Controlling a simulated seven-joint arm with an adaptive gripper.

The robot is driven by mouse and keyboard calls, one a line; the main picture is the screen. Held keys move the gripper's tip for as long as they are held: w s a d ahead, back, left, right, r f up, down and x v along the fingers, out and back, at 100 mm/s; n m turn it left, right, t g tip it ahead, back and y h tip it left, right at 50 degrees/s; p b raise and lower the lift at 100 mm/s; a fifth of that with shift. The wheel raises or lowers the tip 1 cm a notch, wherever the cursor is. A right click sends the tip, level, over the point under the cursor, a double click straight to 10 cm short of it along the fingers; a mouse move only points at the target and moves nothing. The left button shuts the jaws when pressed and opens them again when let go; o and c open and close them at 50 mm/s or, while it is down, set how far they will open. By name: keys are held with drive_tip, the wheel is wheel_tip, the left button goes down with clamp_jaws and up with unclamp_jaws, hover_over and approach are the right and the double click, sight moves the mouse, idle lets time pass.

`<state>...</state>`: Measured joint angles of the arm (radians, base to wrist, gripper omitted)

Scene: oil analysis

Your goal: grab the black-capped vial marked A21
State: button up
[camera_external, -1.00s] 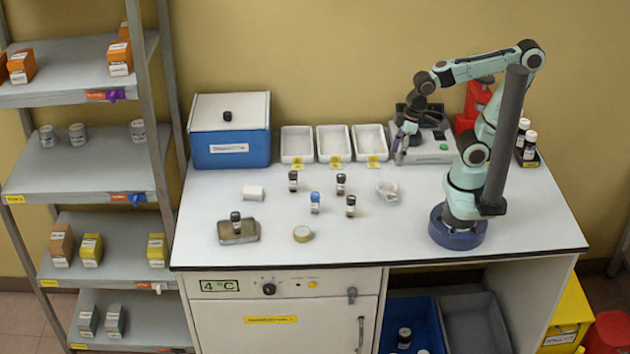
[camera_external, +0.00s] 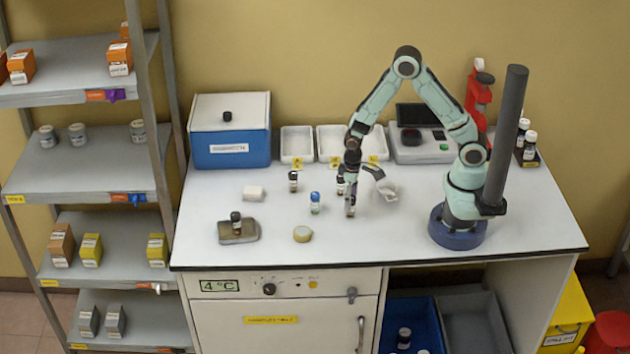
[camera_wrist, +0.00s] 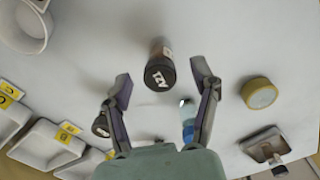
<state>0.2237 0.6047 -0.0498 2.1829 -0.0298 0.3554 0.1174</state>
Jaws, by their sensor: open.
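The black-capped vial marked A21 (camera_wrist: 159,74) stands between and slightly beyond my open fingertips (camera_wrist: 163,84) in the wrist view. Its cap lettering is turned in that view. In the external view my gripper (camera_external: 352,192) is low over the worktop, mostly covering this vial. Another black-capped vial (camera_wrist: 101,127) sits by the left finger; its marking is not readable. A blue-capped vial (camera_wrist: 187,112) is partly hidden behind the right finger and shows whole in the external view (camera_external: 315,203). A further black-capped vial (camera_external: 293,181) stands farther left.
A tape roll (camera_external: 302,234) and a metal stand holding a vial (camera_external: 248,238) are at the front left. A white cup (camera_external: 388,190) stands just right of my gripper. White trays (camera_external: 297,145) and a blue box (camera_external: 230,150) line the back.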

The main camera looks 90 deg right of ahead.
drive_tip(key=shift+f, duration=1.35)
clamp_jaws()
